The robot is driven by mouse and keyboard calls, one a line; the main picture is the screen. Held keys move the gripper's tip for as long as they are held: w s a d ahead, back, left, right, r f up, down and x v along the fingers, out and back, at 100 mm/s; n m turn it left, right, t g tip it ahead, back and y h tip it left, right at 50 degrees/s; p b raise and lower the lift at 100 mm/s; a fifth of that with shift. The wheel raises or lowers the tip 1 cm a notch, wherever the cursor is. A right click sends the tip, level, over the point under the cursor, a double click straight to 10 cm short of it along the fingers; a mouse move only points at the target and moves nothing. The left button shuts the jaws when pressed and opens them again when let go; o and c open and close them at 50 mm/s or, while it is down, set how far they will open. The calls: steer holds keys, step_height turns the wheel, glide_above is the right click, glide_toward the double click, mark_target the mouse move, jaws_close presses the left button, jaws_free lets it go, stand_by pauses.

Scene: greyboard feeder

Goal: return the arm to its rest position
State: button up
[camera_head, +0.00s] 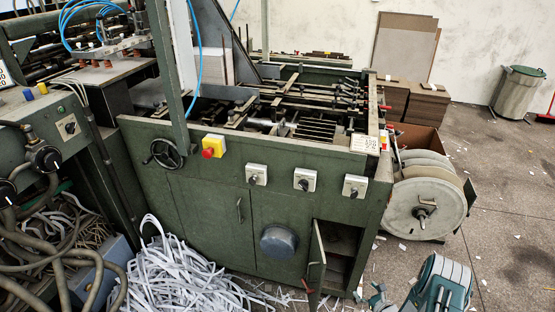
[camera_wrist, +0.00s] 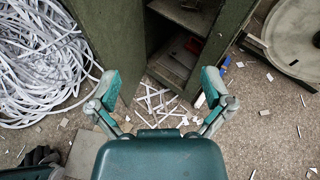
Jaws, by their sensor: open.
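My gripper (camera_wrist: 160,85) is open and empty in the wrist view, its two teal-tipped fingers spread wide apart. Between and beyond them are the floor with white paper scraps and the foot of the green machine's open cabinet. In the head view my teal and grey arm (camera_head: 440,287) shows at the bottom right, low in front of the machine. The gripper end points left there, towards the open cabinet door, and is partly cut off by the lower edge.
The green machine (camera_head: 215,195) fills the middle, with its small cabinet door (camera_head: 316,262) hanging open. A heap of paper strips (camera_head: 180,270) lies at the left. A large reel (camera_head: 426,208) stands right of the machine. The floor (camera_head: 515,220) at the right is mostly free.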

steer(key=w+a+r+n+g+y, duration=0.25)
steer(key=a+r+n, duration=0.35)
steer(key=r, duration=0.7)
steer(key=w+a+r+n+g+y, duration=0.1)
steer(key=a+r+n+g+y, duration=0.4)
steer(key=r, duration=0.9)
steer(key=s+a+r+n+g+h, duration=0.2)
steer(key=s+a+r+n, duration=0.2)
steer(key=r, duration=0.3)
steer(key=s+a+r+n+g+h, duration=0.1)
steer(key=s+a+r+n, duration=0.2)
steer(key=s+r+n, duration=0.35)
steer(key=s+r+n+t+h, duration=0.1)
steer(key=s+r+n+h, duration=0.3)
steer(key=s+r, duration=0.3)
steer(key=s+d+r+n+t+h, duration=0.1)
steer(key=s+r+n+h, duration=0.4)
steer(key=s, duration=0.9)
step_height(320, 180, up, 2)
steer(key=shift+s+d+r+h, duration=0.25)
steer(key=shift+s+d+h, duration=0.05)
steer(key=shift+h, duration=0.05)
steer(key=shift+t, duration=0.25)
steer(key=shift+c, duration=0.3)
